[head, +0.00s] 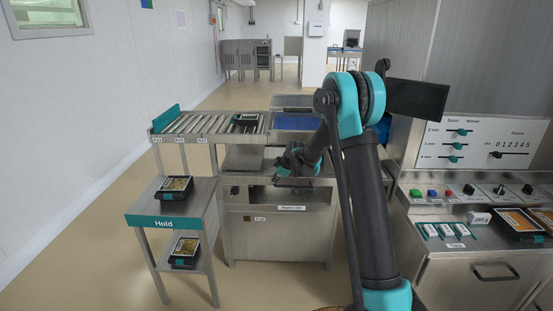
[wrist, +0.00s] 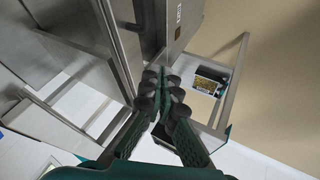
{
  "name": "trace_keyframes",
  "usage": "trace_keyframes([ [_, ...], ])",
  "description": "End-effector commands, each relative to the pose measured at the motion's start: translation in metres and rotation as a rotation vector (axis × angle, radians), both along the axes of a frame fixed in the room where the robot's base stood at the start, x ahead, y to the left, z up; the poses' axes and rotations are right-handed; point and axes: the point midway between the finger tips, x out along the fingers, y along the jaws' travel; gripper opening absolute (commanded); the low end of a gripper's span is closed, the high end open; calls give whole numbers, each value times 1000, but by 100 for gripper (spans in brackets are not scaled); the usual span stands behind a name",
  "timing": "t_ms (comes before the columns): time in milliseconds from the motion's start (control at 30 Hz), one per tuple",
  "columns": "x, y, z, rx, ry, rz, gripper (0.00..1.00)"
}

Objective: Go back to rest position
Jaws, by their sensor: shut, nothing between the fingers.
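My gripper (head: 284,172) is in front of the middle steel machine, over its recessed front shelf area in the head view. In the wrist view its two dark green fingers (wrist: 162,82) meet at the tips with nothing between them. My arm reaches up from the lower right and bends down to the left toward the machine. Whether the fingertips touch any steel surface cannot be told.
Black trays sit on the Hold stand's top (head: 148,208), on its lower shelf and on the roller conveyor (head: 190,123). The lower-shelf tray (wrist: 211,80) seems to show in the wrist view. A control console (head: 485,165) stands close on the right. Floor is free at left.

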Motion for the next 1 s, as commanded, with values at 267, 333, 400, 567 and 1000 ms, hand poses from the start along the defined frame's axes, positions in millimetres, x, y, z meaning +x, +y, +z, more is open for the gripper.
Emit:
trace_keyframes([
  [267,-84,-66,43,54,113,-257,0],
  [333,-109,-82,52,69,142,-330,0],
  [400,-135,-99,58,86,171,-407,0],
  [567,-199,-134,68,123,229,-582,0],
  [1000,-381,-209,49,227,347,-1078,0],
])
